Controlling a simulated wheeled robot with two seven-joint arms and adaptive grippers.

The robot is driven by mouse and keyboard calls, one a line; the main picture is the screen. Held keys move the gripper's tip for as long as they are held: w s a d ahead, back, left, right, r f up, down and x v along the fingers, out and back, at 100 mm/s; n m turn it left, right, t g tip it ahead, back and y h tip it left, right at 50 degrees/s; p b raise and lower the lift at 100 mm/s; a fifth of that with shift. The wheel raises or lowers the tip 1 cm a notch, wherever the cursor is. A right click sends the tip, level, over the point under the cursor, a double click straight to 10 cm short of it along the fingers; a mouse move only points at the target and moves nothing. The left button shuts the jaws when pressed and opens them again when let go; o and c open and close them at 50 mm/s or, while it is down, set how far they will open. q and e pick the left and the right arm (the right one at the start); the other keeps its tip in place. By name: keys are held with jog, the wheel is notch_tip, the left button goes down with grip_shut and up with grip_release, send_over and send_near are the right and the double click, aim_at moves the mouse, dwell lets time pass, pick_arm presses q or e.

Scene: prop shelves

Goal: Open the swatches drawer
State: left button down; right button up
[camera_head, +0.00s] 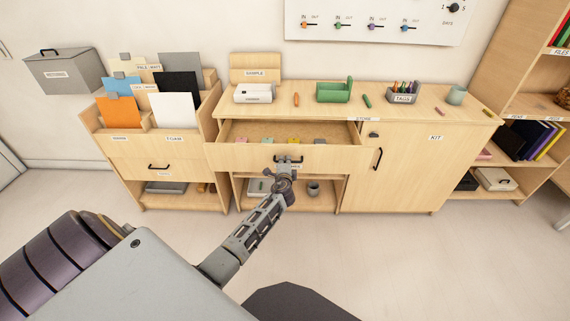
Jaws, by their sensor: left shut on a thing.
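The label below the handle is mostly hidden by my gripper. My left gripper (286,166) is shut on this handle, and its arm reaches up from the bottom left. My right gripper is not in view.
A white box (253,93), a green tray (334,92) and a tags holder (403,93) stand on the cabinet top. An open shelf lies under the drawer. The KIT door (400,165) is shut at right. A card rack stands at left. The floor in front is clear.

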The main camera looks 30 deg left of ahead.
pick_arm(q)
jog(key=c, duration=1.6)
grip_release()
jog(key=shift+o, duration=0.4)
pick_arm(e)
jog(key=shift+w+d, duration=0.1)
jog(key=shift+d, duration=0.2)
pick_arm(q)
jog(key=v, duration=1.2)
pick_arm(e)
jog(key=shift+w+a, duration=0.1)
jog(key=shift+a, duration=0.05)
pick_arm(q)
jog(key=shift+f, duration=0.1)
